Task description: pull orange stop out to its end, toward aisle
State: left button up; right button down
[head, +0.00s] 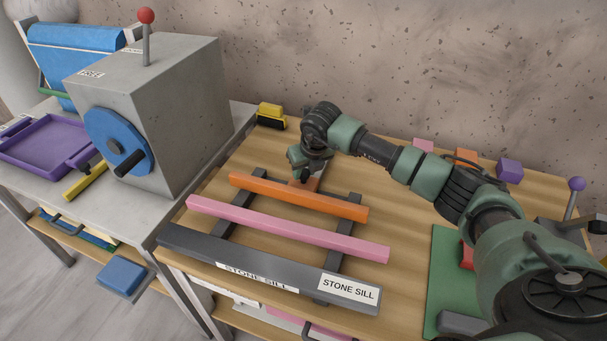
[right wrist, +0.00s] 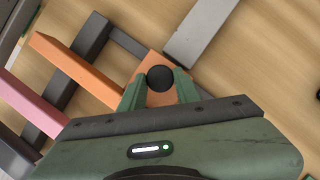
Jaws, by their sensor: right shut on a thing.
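The orange stop (head: 295,197) is a long orange bar lying across two dark rails on the wooden bench top, behind a pink bar (head: 285,230). In the right wrist view the orange stop (right wrist: 78,72) has an orange tab with a round black knob (right wrist: 160,77) on it. My right gripper (head: 304,177) reaches in from the right and points down at the tab behind the bar. In the right wrist view the green fingers of my right gripper (right wrist: 159,86) are shut on the knob, one on each side. My left gripper is not in view.
A dark grey sill (head: 220,257) labelled "STONE SILL" runs along the front. A grey box with a blue wheel (head: 115,140) stands at left. A yellow-black block (head: 271,115) and small coloured blocks (head: 509,170) lie at the back. A green mat (head: 445,265) lies at right.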

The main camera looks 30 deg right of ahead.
jog(key=shift+s+a, duration=0.15)
jog(key=shift+a, duration=0.3)
jog(key=shift+d+f, duration=0.1)
jog(key=shift+d, duration=0.15)
jog(key=c, duration=1)
grip_release()
jog(key=shift+c, duration=0.2)
jog(key=shift+r, duration=0.55)
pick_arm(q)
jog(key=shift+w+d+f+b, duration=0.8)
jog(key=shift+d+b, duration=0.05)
pick_arm(e)
jog(key=v, duration=0.6)
jog(key=shift+r, duration=0.35)
jog(key=shift+s, duration=0.15)
